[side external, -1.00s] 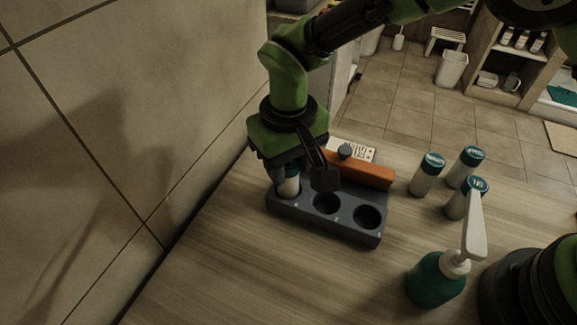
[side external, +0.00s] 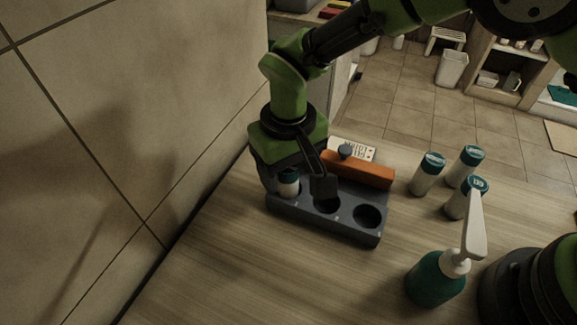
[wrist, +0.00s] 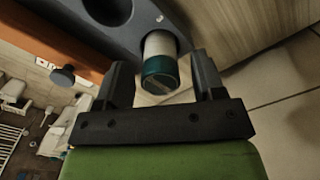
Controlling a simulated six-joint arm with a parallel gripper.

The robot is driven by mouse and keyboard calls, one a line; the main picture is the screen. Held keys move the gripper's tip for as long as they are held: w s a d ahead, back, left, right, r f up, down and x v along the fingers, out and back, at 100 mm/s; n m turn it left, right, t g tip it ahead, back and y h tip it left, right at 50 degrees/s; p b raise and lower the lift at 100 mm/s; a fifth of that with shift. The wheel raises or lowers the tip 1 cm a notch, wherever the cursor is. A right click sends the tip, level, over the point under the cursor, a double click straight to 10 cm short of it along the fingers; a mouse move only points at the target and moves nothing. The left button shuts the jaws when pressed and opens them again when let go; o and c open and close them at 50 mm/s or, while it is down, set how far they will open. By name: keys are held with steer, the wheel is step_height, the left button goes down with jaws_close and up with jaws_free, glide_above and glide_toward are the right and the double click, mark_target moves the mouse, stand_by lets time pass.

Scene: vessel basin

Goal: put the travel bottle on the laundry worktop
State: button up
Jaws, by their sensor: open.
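A travel bottle (side external: 289,188), pale with a teal cap, stands in the left end hole of a dark grey rack (side external: 335,228). The wrist view shows its teal cap (wrist: 159,66) between the two fingers. My gripper (side external: 294,184) is open over this end of the rack, one finger on each side of the bottle's upper part. In the wrist view, my gripper (wrist: 160,78) shows gaps between the cap and both fingers. The worktop (side external: 220,255) is pale wood with the rack resting on it.
The rack's other two holes look empty. An orange block (side external: 358,171) and a dark knob (side external: 345,151) stand behind it. Several similar teal-capped bottles (side external: 428,175) stand to the right. A teal pump dispenser (side external: 437,280) is at front right. A tiled wall borders the left. The front-left worktop is clear.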

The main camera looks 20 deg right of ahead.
steer(key=r, duration=1)
steer(key=shift+d, duration=0.4)
steer(key=s+d+r+m+t+y, duration=0.2)
steer(key=s+d+r+m+t, duration=0.15)
steer(key=d+r, duration=1)
steer(key=s+d+r+m+t, duration=0.1)
steer(key=s+d+r, duration=0.2)
steer(key=s+d, duration=0.2)
steer(key=shift+s+d, duration=0.25)
steer(key=shift+s, duration=0.95)
steer(key=shift+o, duration=0.2)
steer(key=s+d+f+m+t, duration=0.1)
steer(key=s+d+t, duration=0.1)
steer(key=s, duration=0.4)
steer(key=shift+d+f+m+t, duration=0.15)
steer(key=shift+d+m+t, duration=0.2)
steer(key=shift+d, duration=0.1)
steer(key=shift+o, duration=0.2)
steer(key=shift+s+d+f, duration=0.1)
steer(key=shift+s+f, duration=0.05)
steer(key=shift+s, duration=0.15)
